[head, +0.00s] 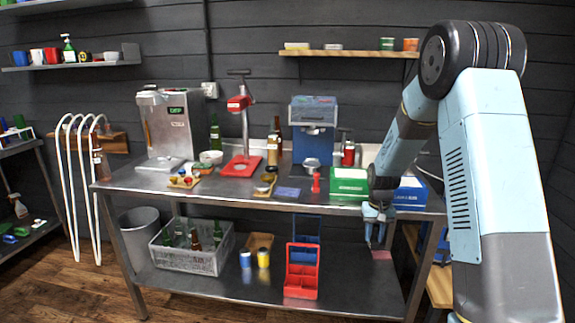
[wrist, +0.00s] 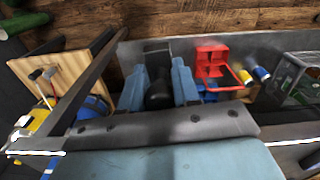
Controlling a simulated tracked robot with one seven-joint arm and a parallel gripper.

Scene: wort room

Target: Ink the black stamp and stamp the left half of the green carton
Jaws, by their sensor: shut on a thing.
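The green carton (head: 349,184), with a white panel on top, stands on the table just left of my gripper. A flat dark blue pad (head: 288,192), possibly the ink pad, lies on the table further left.
A red stamp-like piece (head: 316,184) stands between pad and green carton. A blue carton (head: 410,192) is right of my gripper. Machines line the table's back. Below are a red rack (head: 301,272), a bottle crate (head: 190,255) and cans. A small pink-red piece (head: 382,255) shows under my gripper.

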